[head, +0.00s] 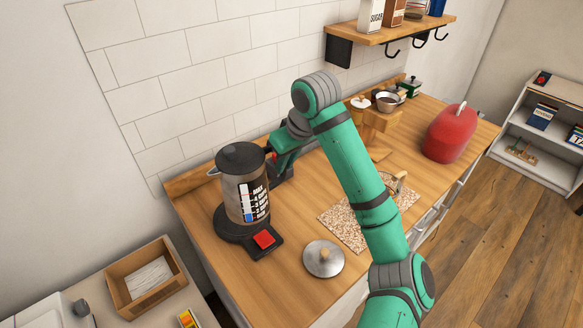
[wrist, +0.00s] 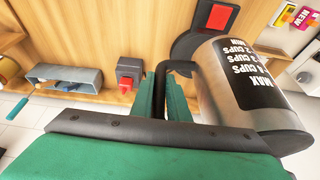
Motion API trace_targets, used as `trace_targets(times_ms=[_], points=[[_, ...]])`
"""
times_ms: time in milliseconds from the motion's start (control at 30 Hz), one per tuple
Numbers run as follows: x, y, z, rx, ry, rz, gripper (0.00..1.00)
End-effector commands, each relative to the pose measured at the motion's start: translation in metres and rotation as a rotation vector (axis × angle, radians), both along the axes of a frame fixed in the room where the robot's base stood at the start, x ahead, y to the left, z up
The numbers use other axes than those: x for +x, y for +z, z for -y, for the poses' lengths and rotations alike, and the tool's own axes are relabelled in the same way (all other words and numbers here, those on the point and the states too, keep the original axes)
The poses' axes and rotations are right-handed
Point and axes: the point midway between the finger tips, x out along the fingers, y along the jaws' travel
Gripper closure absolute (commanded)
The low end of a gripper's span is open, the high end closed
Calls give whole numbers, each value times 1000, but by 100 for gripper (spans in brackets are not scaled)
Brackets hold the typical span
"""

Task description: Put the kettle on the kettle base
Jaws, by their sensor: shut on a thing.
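The kettle (head: 233,195) has a grey body, a dark lid and a black level label. It stands upright over the black kettle base (head: 228,228), which has a red switch (head: 264,239). The kettle's underside is at the base disc; I cannot tell whether a small gap is left. My gripper (head: 272,160) is at the kettle's right rear side, shut on its handle. In the wrist view the green fingers (wrist: 164,95) close around the black handle, beside the kettle (wrist: 245,85). The base (wrist: 190,42) shows there at the kettle's bottom.
A round metal lid (head: 323,262) lies right of the base, near the counter's front edge. A speckled board (head: 343,224) lies under my arm. A red container (head: 452,132) stands farther right. A tiled wall (head: 180,95) is behind, and a shelf (head: 420,30) with hooks hangs above.

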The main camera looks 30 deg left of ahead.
Motion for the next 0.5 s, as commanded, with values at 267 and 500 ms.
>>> trace_targets(times_ms=[267,500], points=[[17,-32,-37,2,0,1,100],[24,-54,-56,3,3,1,100]])
